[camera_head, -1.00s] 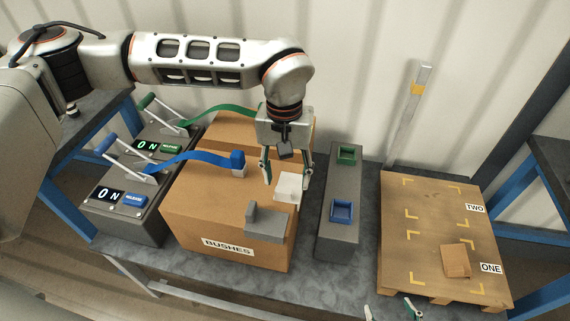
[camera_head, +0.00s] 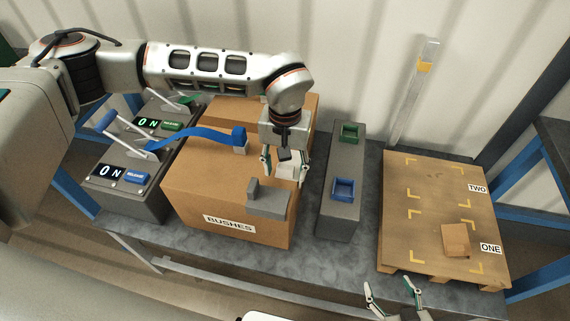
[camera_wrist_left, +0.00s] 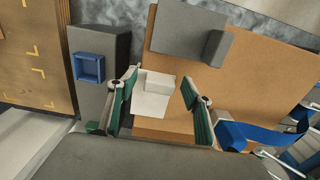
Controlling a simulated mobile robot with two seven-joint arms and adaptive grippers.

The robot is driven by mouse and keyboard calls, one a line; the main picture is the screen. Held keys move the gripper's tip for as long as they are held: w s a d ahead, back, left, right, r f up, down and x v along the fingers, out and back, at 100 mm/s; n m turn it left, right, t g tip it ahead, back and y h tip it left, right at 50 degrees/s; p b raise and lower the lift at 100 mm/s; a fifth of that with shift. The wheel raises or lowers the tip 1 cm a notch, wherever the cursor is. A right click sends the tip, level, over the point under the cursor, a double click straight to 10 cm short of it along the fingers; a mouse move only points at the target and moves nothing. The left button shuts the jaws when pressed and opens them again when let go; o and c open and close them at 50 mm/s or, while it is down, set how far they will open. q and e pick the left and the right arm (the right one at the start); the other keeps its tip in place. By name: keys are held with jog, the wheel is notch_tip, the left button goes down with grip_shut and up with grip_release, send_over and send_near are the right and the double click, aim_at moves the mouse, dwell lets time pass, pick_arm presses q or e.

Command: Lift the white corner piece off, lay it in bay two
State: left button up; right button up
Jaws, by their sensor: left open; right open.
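The white corner piece (camera_head: 287,171) sits on the top right edge of the brown carton marked BUSHES (camera_head: 205,190). It also shows in the left wrist view (camera_wrist_left: 152,100). My left gripper (camera_head: 284,172) is open above it, with one finger on each side of the piece and gaps visible in the wrist view. My right gripper (camera_head: 395,287) is open and empty at the bottom of the head view. Bay two, beside the TWO label (camera_head: 478,188), is the empty back part of the wooden pallet (camera_head: 395,240), marked with yellow corners.
A small brown box (camera_head: 456,240) lies in bay one. A grey corner piece (camera_head: 265,202) sits on the carton's near edge. A grey block (camera_head: 338,215) with green and blue sockets stands between carton and pallet. A blue strap (camera_head: 190,142) crosses the carton's left part.

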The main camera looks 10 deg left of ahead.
pick_arm(q)
jog(key=c, duration=1.2)
pick_arm(e)
jog(key=shift+f, duration=0.1)
pick_arm(q)
jog(key=shift+c, duration=0.6)
jog(key=shift+r, duration=0.1)
jog(key=shift+r+p, duration=0.95)
jog(key=shift+r, duration=0.6)
pick_arm(e)
jog(key=shift+w+r, duration=0.3)
jog(key=shift+r, duration=0.45)
jog(key=shift+w+r, duration=0.25)
jog(key=shift+r, duration=0.5)
pick_arm(q)
jog(key=shift+r+p, duration=0.55)
jog(key=shift+r, duration=0.3)
pick_arm(e)
jog(key=shift+w+r, duration=0.1)
jog(key=shift+r, duration=0.55)
pick_arm(q)
jog(key=shift+r, duration=0.1)
